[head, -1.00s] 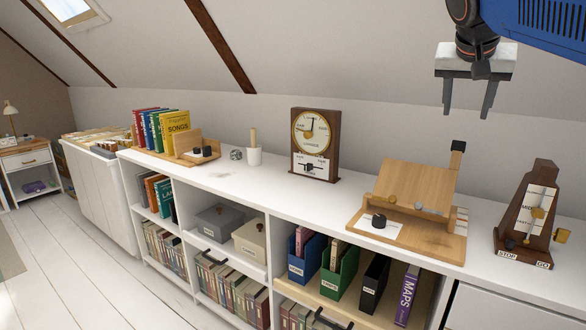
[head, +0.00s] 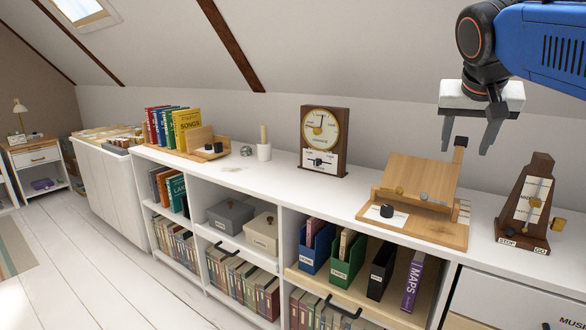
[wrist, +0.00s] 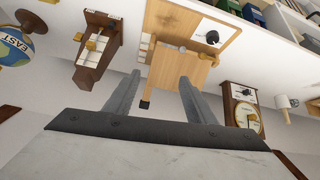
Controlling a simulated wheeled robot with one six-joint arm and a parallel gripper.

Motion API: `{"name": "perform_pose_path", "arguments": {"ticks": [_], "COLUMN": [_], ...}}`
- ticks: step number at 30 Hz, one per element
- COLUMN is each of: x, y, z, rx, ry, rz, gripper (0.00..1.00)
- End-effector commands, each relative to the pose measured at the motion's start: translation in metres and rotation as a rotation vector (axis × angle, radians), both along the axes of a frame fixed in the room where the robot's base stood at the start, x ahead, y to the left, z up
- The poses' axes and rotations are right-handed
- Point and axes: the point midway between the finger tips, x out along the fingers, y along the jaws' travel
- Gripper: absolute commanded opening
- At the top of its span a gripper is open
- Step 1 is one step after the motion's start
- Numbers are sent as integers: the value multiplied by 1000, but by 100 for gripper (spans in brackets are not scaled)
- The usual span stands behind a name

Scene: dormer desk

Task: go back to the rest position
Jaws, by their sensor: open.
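My gripper (head: 466,135) hangs at the upper right in the head view, fingers pointing down and apart, with nothing between them. It is above the white shelf top (head: 287,181), near the sloped wall. The wooden book stand (head: 415,185) is below it. In the wrist view the two fingers of my gripper (wrist: 153,92) also show open and empty, with the wooden stand (wrist: 175,72) beyond them.
A wooden metronome (head: 526,205) stands right of the stand. A brown clock (head: 323,140) stands to its left. A globe (wrist: 14,45) shows in the wrist view. The shelf between clock and books has bare room.

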Motion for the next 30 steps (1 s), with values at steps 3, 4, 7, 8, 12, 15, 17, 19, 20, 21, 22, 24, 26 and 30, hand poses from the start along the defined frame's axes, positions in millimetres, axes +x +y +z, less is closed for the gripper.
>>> {"name": "perform_pose_path", "arguments": {"ticks": [3, 4, 7, 8, 12, 15, 17, 19, 20, 21, 22, 24, 26, 30], "x": [-21, -26, -49, -58, -103, -135, -153, -170, -177, -184, -190, -198, -202, -205], "y": [7, 9, 18, 21, 37, 48, 54, 60, 62, 64, 66, 69, 70, 71], "z": [-31, -40, -78, -91, -163, -213, -240, -268, -279, -291, -299, -312, -319, -324], "rx": [6, 8, 16, 19, 39, 54, 63, 72, 76, 81, 83, 88, 90, 92], "ry": [33, 41, 76, 88, 144, 177, 192, 207, 212, 219, 223, 229, 231, 234], "rz": [50, 65, 123, 144, 248, 318, 353, 389, 402, 417, 426, 443, 451, 458], "gripper": [50, 50, 50, 50, 50, 50, 50, 50, 50, 50, 50, 50, 50, 50]}}
